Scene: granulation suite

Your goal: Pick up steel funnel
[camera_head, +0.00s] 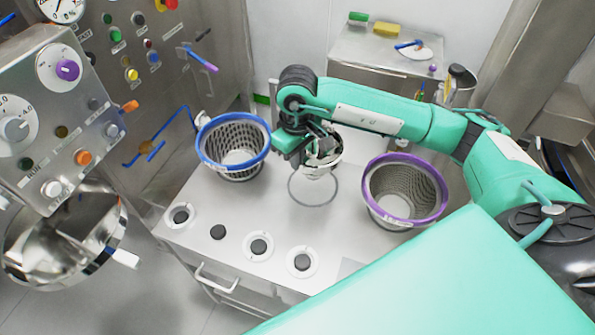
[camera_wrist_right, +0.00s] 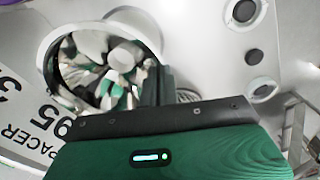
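The steel funnel (camera_head: 326,158) is a small shiny bowl shape in the head view, between the two perforated baskets and partly hidden by my right gripper (camera_head: 308,152). In the right wrist view the funnel (camera_wrist_right: 98,68) shows its mirror-like inside and round rim. The dark fingers (camera_wrist_right: 158,84) of my right gripper are close together at its rim and look shut on it. The funnel appears to be above the cabinet top, overlapping the far side of a thin ring outline (camera_head: 313,204); the exact gap cannot be told. My left gripper is not in view.
A blue-rimmed basket (camera_head: 232,145) stands left of the gripper and a purple-rimmed basket (camera_head: 404,190) right of it, on the steel cabinet top (camera_head: 215,205). Several round black-centred fittings line its front. A control panel (camera_head: 62,110) stands at left.

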